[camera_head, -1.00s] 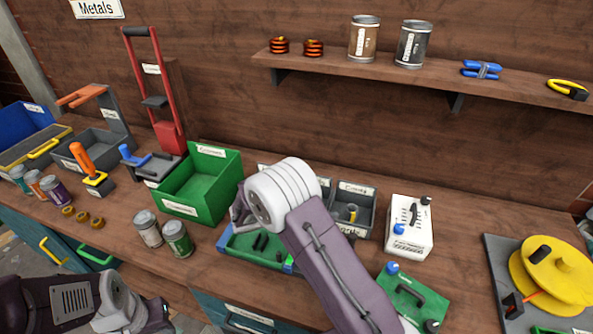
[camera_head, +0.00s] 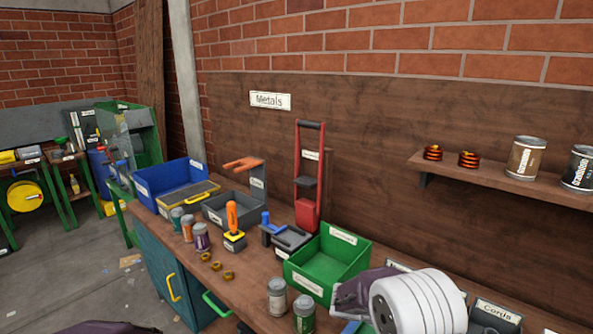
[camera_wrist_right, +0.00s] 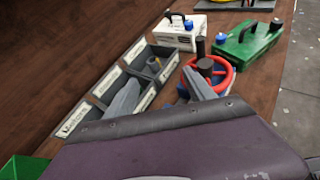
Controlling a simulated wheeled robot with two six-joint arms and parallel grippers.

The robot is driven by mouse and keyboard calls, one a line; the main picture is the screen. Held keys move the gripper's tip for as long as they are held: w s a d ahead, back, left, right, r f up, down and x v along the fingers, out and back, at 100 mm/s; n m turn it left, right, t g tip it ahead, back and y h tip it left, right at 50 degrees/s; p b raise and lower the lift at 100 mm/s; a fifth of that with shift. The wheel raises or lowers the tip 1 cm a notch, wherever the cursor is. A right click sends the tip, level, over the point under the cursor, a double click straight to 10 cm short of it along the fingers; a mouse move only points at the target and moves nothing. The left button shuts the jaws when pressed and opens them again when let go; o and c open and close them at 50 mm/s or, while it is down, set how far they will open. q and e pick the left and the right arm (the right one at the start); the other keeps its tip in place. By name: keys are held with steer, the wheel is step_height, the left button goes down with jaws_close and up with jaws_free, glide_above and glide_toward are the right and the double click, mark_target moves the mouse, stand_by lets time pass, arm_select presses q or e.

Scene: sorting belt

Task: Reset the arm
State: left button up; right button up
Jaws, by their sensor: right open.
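My right arm's white wrist (camera_head: 420,302) shows at the bottom right of the head view, just right of a green bin (camera_head: 328,262). In the right wrist view my right gripper (camera_wrist_right: 163,92) has its two grey fingers spread wide, with nothing held between them. Its left finger overlaps the grey labelled bins (camera_wrist_right: 152,52), and its right finger is in front of a red ring-shaped part (camera_wrist_right: 223,78). Whether the fingers touch these cannot be told. Of my left arm only a dark purple part shows at the bottom edge of the head view; its gripper is out of view.
Cans (camera_head: 277,297), tools and a blue bin (camera_head: 160,178) stand along the wooden bench. A shelf (camera_head: 480,177) carries cans and copper coils. A white box (camera_wrist_right: 189,30) and a green case (camera_wrist_right: 250,45) stand beyond my right gripper. Open floor (camera_head: 75,270) lies at the left.

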steer(key=s+a+m+g+y+p, duration=0.25)
steer(key=s+m+y, duration=0.4)
steer(key=s, duration=0.65)
steer(key=s+a+f+m+t+y, duration=0.1)
steer(key=a+f+m+y, duration=0.1)
steer(key=a+m, duration=0.3)
steer(key=s+a+f+m+t+y, duration=0.1)
steer(key=a+f+m+y, duration=0.1)
steer(key=a+m+y, duration=0.2)
steer(key=a+m, duration=0.2)
steer(key=a, duration=0.1)
steer(key=shift+f+t+y, duration=0.35)
steer(key=shift+f, duration=0.05)
steer(key=shift+s, duration=0.15)
